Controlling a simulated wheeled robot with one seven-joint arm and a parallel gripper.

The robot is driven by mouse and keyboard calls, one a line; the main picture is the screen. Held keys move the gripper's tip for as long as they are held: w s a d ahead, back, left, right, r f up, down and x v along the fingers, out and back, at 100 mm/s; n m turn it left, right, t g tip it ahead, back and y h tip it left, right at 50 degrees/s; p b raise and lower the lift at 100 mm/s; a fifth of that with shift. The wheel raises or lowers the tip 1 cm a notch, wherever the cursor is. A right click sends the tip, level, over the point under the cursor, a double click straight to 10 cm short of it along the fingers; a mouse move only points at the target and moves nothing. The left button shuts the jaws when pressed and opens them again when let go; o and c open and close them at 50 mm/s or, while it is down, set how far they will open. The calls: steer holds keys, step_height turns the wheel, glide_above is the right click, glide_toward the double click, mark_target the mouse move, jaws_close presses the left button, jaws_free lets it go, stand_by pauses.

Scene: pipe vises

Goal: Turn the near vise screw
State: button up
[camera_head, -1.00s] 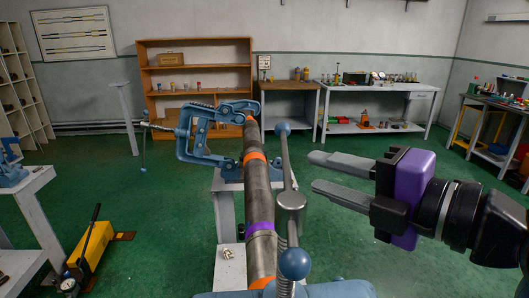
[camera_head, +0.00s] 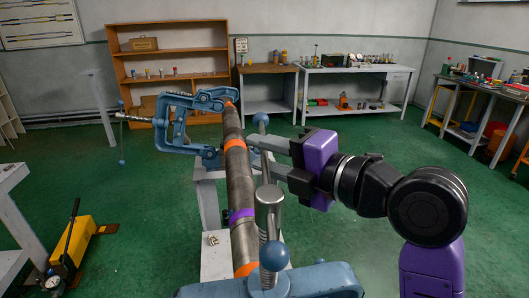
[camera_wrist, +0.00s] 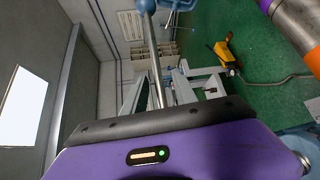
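The near vise (camera_head: 320,280) is blue and stands at the bottom of the head view. Its upright screw (camera_head: 269,195) has a grey head with a sliding bar handle (camera_head: 263,145) through it. The handle has a blue ball at the far end (camera_head: 261,118) and another at the near end (camera_head: 274,257). My gripper (camera_head: 258,152) reaches in from the right, its fingers at the far half of the handle. In the wrist view the bar (camera_wrist: 155,60) runs between the fingers, which look apart. Contact cannot be told.
A steel pipe (camera_head: 236,170) with orange and purple bands runs through the near vise to the far blue vise (camera_head: 170,125). A yellow hand pump (camera_head: 72,245) is on the floor at left. Benches (camera_head: 350,85) and a wooden shelf (camera_head: 170,65) line the back wall.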

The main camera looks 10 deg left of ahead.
jaws_close()
stand_by(1.3)
